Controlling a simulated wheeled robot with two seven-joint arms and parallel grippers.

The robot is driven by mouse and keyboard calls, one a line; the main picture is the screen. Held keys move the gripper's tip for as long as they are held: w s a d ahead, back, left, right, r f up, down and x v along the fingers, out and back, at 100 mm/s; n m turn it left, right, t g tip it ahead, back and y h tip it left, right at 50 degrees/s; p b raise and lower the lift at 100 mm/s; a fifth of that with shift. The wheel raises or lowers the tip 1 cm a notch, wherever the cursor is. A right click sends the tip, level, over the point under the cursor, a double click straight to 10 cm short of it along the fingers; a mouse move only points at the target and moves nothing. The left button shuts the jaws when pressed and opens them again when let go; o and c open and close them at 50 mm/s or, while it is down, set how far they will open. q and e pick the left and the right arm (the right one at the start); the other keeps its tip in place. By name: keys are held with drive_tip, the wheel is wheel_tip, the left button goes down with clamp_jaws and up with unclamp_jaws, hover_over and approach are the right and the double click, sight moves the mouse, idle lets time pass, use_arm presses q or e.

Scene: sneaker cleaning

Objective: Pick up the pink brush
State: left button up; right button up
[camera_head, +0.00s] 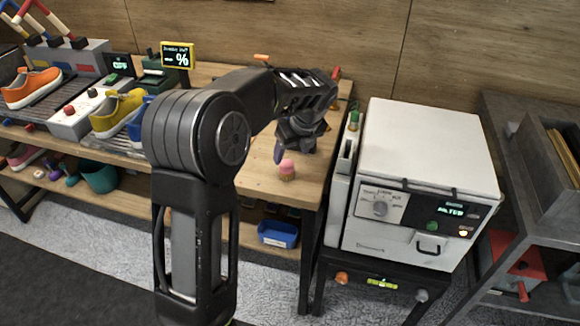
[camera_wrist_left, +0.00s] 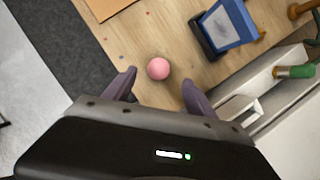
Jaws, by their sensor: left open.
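The pink brush (camera_head: 287,169) stands on the wooden table near its front right corner, with a pink top over a tan lower part. In the left wrist view its round pink top (camera_wrist_left: 158,69) shows from above, beyond and between the fingertips. My left gripper (camera_head: 291,150) is above and just behind the brush in the head view, pointing down. In the left wrist view the left gripper (camera_wrist_left: 157,84) is open, its two purple-grey fingers apart with nothing between them. My right gripper is not in view.
A white machine (camera_head: 425,150) stands right of the table. Shoes, including a yellow one (camera_head: 117,112) and an orange one (camera_head: 32,88), stand at the left. A blue tray (camera_head: 278,234) lies on the lower shelf. Bare tabletop surrounds the brush.

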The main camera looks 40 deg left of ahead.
sight(288, 163)
use_arm(q)
drive_tip(key=shift+x, duration=1.4)
drive_tip(key=shift+p+x, duration=0.6)
drive_tip(key=shift+x, duration=1.95)
drive_tip(key=shift+s+d, duration=0.1)
drive_tip(key=shift+s, duration=0.05)
drive_tip(key=shift+c, duration=0.2)
clamp_jaws()
wheel_tip(288, 163, up, 10)
drive_tip(key=shift+b, duration=0.35)
